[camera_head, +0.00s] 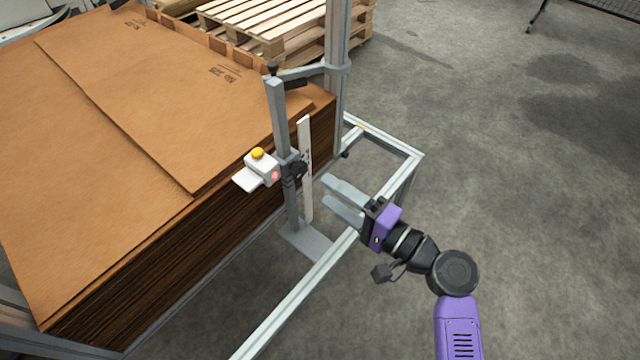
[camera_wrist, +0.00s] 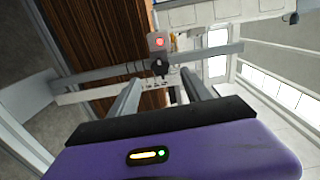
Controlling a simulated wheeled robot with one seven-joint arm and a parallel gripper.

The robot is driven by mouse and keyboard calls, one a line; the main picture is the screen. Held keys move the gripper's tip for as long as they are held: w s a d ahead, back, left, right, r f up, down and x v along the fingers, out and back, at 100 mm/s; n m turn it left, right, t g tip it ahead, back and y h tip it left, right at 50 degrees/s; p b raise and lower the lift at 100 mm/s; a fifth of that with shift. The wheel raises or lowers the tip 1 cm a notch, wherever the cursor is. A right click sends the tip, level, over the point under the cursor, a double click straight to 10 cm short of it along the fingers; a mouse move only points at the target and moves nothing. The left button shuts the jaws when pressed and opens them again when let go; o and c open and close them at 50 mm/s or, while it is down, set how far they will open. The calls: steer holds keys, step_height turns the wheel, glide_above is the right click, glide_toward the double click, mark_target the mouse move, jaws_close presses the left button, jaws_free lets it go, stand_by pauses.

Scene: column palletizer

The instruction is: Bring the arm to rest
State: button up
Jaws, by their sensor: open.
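My gripper (camera_head: 336,195) is open and empty. In the head view its two grey fingers point left toward an upright grey post (camera_head: 281,130), with a visible gap between fingertips and post. A white sensor box (camera_head: 262,167) with a yellow top button and a red light is clamped to the post. A pale vertical strip (camera_head: 305,170) stands just right of the post, close to the fingertips. In the wrist view the gripper's fingers (camera_wrist: 158,92) reach toward the post (camera_wrist: 110,72) and the box's red light (camera_wrist: 159,42).
A large stack of brown cardboard sheets (camera_head: 130,120) fills the left. An aluminium frame (camera_head: 310,290) runs below and beside my arm. Wooden pallets (camera_head: 275,25) stand at the back. The grey concrete floor (camera_head: 540,180) on the right is clear.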

steer(key=shift+s+d, duration=0.3)
stand_by(0.4)
steer(key=w+d+t+h, duration=0.2)
steer(key=d+t+h, duration=0.2)
steer(key=d+h, duration=0.25)
steer(key=s+d+f+t+h+p, duration=0.1)
steer(key=s+d+h+p, duration=0.1)
steer(key=s+d+h, duration=0.55)
steer(key=s+d+r+n+p, duration=0.1)
steer(key=s+r+n, duration=0.1)
steer(key=s, duration=0.7)
steer(key=s+d+r+n+p, duration=0.1)
steer(key=s+r+n, duration=0.1)
steer(key=s, duration=0.8)
steer(key=s+d+r+n+g+p, duration=0.1)
steer(key=s+d+r+n+p, duration=0.1)
steer(key=s, duration=0.7)
step_height(320, 180, up, 2)
steer(key=shift+s+r+n, duration=0.15)
steer(key=shift+s+n, duration=0.25)
steer(key=shift+n, duration=0.2)
